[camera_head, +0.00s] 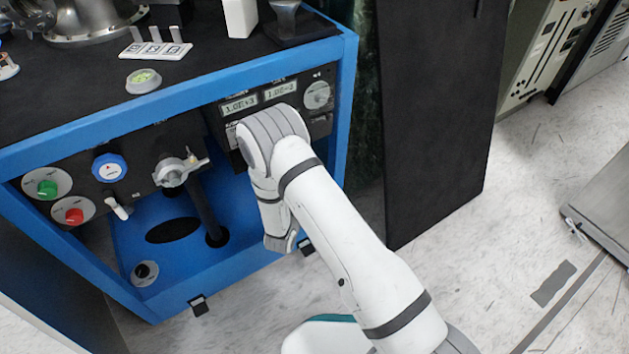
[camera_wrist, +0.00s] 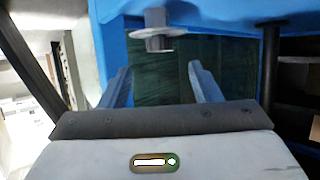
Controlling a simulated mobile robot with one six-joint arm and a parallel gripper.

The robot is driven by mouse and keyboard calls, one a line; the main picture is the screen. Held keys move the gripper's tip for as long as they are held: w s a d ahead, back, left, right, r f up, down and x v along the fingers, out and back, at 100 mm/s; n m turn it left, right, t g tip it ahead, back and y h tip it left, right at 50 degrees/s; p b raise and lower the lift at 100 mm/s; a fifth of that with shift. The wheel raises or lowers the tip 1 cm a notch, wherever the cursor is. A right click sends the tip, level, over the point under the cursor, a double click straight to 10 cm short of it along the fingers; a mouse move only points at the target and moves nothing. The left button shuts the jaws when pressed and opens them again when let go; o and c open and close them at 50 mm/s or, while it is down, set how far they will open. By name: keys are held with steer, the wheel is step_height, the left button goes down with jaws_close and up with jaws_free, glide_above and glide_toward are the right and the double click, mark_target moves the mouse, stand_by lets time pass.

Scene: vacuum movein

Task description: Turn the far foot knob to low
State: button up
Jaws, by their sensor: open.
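In the wrist view a grey knob (camera_wrist: 155,40) juts from a blue surface, just beyond my gripper and roughly centred between its fingers. It is likely a foot knob, but its setting marks cannot be read. My gripper (camera_wrist: 160,72) is open and empty, its two blue fingers apart and not seen touching the knob. In the head view my gripper is hidden behind my white arm. There, a black foot knob (camera_head: 145,271) on a pale round plate sits at the left front of the blue base. No other foot knob shows in the head view.
The blue-framed vacuum cabinet (camera_head: 349,110) has a gauge panel (camera_head: 240,104) behind my arm. A valve (camera_head: 174,172), a green knob (camera_head: 47,188) and a red knob (camera_head: 74,215) lie left. A dark panel (camera_head: 440,110) stands right.

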steer(key=b+x, duration=0.2)
steer(key=x, duration=0.4)
steer(key=shift+w+f+b, duration=0.1)
steer(key=shift+w+b, duration=0.15)
steer(key=shift+b, duration=0.15)
steer(key=shift+w+d+f, duration=0.1)
steer(key=shift+w+d, duration=0.15)
steer(key=shift+w, duration=0.25)
steer(key=c, duration=1)
steer(key=shift+d, duration=0.1)
